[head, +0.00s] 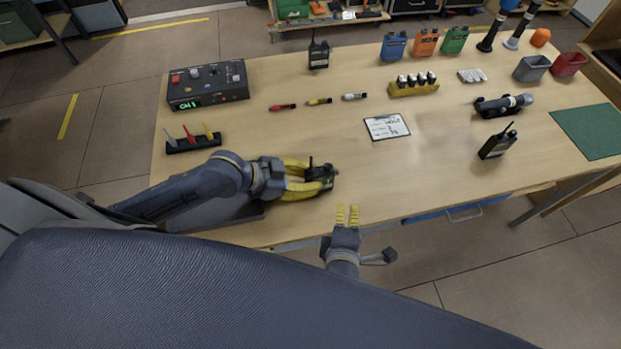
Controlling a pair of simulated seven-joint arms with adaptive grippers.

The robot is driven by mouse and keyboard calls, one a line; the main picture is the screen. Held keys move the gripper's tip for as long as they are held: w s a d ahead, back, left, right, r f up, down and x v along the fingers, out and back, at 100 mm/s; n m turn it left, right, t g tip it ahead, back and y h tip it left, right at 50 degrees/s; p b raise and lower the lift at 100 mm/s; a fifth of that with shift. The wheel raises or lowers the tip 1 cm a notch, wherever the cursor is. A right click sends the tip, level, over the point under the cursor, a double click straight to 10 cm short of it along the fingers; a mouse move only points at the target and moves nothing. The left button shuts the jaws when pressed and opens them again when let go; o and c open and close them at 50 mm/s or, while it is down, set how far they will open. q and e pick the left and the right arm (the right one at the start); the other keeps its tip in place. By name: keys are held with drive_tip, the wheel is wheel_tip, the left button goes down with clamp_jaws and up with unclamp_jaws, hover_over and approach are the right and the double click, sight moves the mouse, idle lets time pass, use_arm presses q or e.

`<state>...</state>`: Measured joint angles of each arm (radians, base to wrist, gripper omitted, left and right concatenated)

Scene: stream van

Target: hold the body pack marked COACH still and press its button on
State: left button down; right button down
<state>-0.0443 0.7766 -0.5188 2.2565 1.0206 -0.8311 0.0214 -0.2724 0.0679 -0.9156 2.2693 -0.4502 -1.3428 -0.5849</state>
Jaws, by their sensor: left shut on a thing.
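My left gripper (312,178), with yellow fingers, is shut on a small dark body pack (322,172) near the table's front edge. The pack has a short dark stub on top, and the fingers hide part of it. I cannot read any marking on it, and its button cannot be made out.
Other dark packs with antennas stand at the back (318,54) and right (496,144). A control box (208,86), a rack (193,143), a clipboard (387,126) and a yellow battery holder (413,89) are on the table (270,135). The table's middle front is clear.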

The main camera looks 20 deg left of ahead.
use_arm(q)
drive_tip(key=c, duration=1)
unclamp_jaws()
